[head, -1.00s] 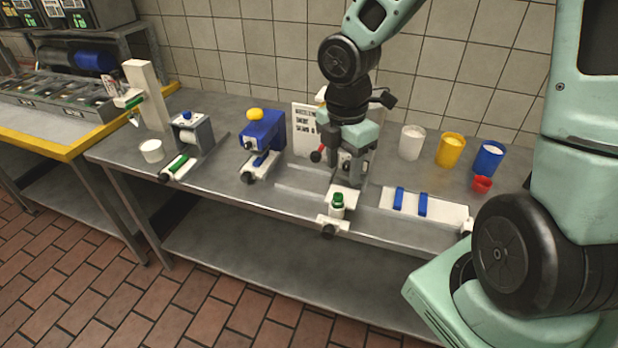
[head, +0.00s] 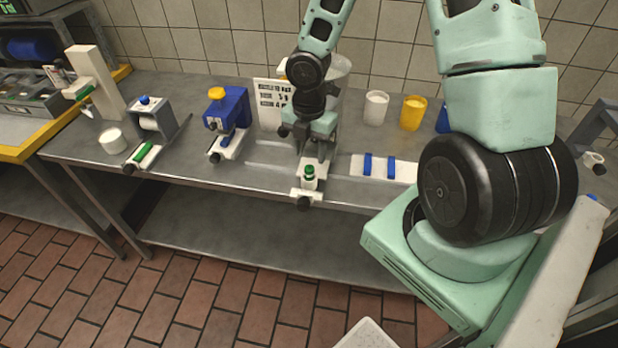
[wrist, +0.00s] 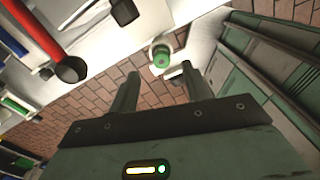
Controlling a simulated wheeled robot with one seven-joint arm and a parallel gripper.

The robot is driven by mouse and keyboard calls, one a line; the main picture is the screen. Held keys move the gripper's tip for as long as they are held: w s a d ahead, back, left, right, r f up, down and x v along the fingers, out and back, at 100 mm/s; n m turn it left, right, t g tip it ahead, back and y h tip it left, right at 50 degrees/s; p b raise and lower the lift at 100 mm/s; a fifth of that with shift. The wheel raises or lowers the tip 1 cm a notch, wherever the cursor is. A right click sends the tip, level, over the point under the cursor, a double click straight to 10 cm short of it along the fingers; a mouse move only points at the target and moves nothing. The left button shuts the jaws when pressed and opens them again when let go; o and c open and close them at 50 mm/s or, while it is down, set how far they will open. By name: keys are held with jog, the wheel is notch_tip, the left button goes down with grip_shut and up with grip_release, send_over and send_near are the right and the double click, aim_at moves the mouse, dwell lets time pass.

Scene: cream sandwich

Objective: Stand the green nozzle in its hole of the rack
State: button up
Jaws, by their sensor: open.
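A white piece with a green top (head: 310,172), which looks like the green nozzle, stands upright on a small white block (head: 306,194) at the table's front edge. In the wrist view the green top (wrist: 161,57) shows just beyond the fingertips, in line with the gap between them. My gripper (head: 314,152) is just behind it in the head view. In the wrist view my gripper (wrist: 160,72) has its two fingers apart with nothing between them. I cannot tell which white fixture is the rack, and no empty hole is clear.
A white strip with two blue bands (head: 380,166) lies to the right. White (head: 376,108) and yellow (head: 411,113) cups stand behind. A blue device (head: 228,110), a grey roller stand (head: 155,118) and a white post (head: 95,82) stand left. A red bar (wrist: 35,28) shows in the wrist view.

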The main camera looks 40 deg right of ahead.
aim_at(309, 168)
jog(key=shift+s+a+f+b, duration=0.1)
jog(key=shift+f+b, duration=0.15)
jog(key=shift+f, duration=1.3)
jog(key=shift+s+f+b, duration=0.1)
jog(key=shift+f+b, duration=0.15)
jog(key=shift+f, duration=1.25)
grip_shut()
